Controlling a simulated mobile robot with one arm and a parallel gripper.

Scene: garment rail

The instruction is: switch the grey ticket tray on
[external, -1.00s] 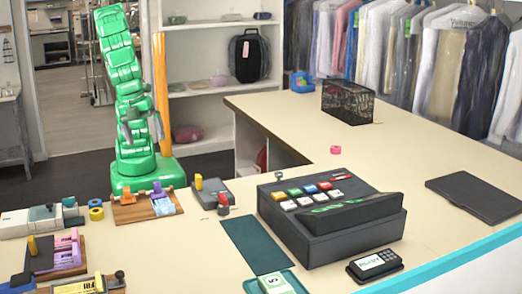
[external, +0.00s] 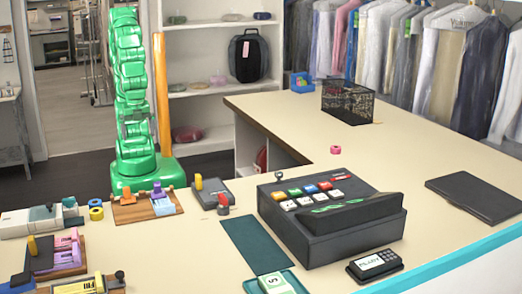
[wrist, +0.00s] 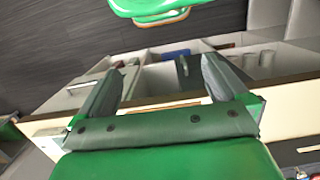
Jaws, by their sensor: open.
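A grey tray-like unit (external: 213,190) lies on the counter, right of my arm's base, with a yellow upright piece at its left end and a red knob at its near right. It is the closest match to the grey ticket tray; its switch state is too small to tell. My gripper (wrist: 163,80) is open and empty in the wrist view, its two grey fingers well apart. In the external view my green arm stands folded upright behind the counter, and the gripper is hard to make out. The gripper is apart from the grey unit.
A wooden-based unit with purple and blue parts (external: 147,207) sits left of the grey unit. A black register (external: 330,222) stands to the right. More units, including a pink one (external: 62,250), crowd the front left. An orange post (external: 162,95) stands beside my arm. The back counter is mostly clear.

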